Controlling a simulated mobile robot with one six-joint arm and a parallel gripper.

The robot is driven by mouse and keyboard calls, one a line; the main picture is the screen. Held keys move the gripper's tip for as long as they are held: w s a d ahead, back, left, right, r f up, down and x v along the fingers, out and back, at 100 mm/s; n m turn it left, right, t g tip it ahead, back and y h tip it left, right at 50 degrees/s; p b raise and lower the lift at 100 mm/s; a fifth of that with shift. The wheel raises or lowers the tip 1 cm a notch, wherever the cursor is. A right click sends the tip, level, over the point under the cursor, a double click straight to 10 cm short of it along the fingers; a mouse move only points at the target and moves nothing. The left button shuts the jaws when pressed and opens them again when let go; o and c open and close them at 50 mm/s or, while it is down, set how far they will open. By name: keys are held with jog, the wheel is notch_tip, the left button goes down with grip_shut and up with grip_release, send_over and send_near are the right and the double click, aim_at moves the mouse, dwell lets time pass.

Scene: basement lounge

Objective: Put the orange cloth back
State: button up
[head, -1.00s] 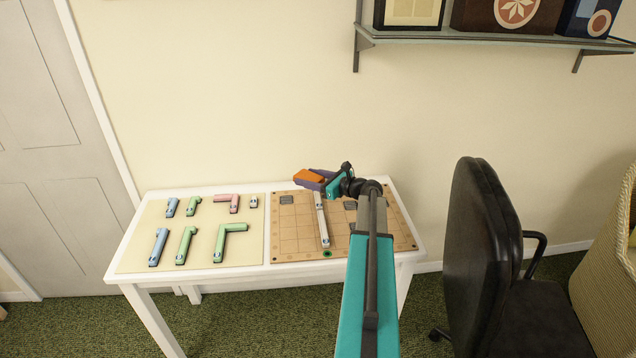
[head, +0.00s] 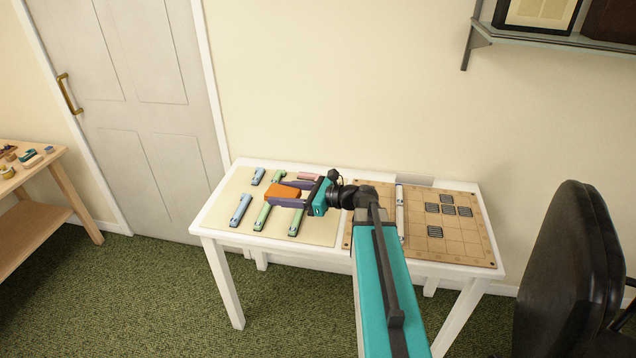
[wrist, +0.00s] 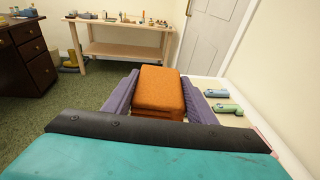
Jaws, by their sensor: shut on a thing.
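The orange cloth (head: 283,194) is a small folded block held between the purple fingers of my gripper (head: 290,195). In the wrist view the orange cloth (wrist: 160,90) fills the space between the two fingers (wrist: 160,97), which press on its sides. In the head view my gripper is over the left part of the white table, above the cream mat (head: 325,230). It hides some of the pieces there.
Blue, green and pink pieces lie on the mat, including a blue one (head: 240,210). A tan grid board (head: 465,245) with dark squares covers the table's right side. A black chair (head: 575,260) stands at right. A wooden bench (head: 40,195) with small items stands at far left.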

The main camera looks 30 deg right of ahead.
jog(key=s+a+r+n+g+y, duration=0.1)
jog(key=s+a+n+g+y, duration=0.1)
jog(key=a, duration=0.8)
jog(key=shift+s+a, duration=0.35)
jog(key=shift+s, duration=0.45)
